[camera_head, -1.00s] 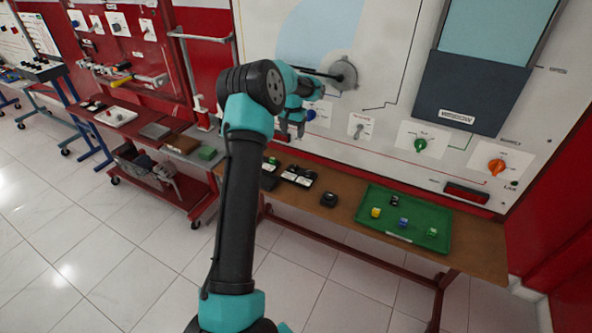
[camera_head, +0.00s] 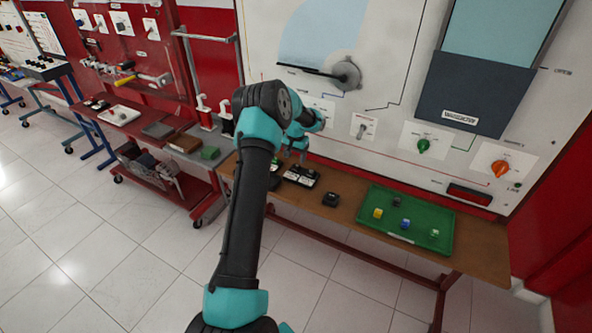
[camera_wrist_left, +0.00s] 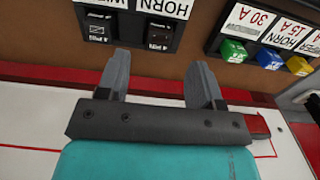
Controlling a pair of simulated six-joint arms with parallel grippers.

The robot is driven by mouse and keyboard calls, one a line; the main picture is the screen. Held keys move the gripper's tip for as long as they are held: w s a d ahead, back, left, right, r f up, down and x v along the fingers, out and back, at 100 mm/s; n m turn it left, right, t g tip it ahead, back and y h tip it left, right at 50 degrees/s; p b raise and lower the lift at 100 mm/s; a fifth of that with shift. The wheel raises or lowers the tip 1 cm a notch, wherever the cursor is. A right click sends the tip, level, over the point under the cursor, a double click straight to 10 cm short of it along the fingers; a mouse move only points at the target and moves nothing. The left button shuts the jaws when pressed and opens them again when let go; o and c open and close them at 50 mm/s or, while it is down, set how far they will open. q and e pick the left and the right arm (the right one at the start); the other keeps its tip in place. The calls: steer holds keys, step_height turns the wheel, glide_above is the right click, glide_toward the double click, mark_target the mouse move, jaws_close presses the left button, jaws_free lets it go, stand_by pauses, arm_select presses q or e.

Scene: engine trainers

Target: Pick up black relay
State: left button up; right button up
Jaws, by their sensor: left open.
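My left gripper (camera_head: 296,158) is open and empty above the left part of the brown table, near the black holders (camera_head: 301,175). In the left wrist view my left gripper (camera_wrist_left: 157,65) points at the tabletop edge, its fingers apart with nothing between them. Beyond them are black holders with labels, one reading HORN, holding dark blocks (camera_wrist_left: 160,34) that look like black relays. A small dark cube (camera_head: 397,202) lies in the green tray. A black block (camera_head: 331,199) sits alone on the table. I cannot tell which is the relay meant. My right gripper is not in view.
The green tray (camera_head: 377,236) also holds yellow (camera_head: 378,213), blue and green cubes. The white trainer panel (camera_head: 385,128) with knobs rises behind the table (camera_head: 482,252). In the left wrist view, a fuse holder with coloured fuses (camera_wrist_left: 269,58) is at right.

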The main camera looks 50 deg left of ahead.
mark_target(296, 166)
arm_select(q)
steer(key=shift+f, duration=0.1)
steer(key=shift+f, duration=2.6)
steer(key=c, duration=1)
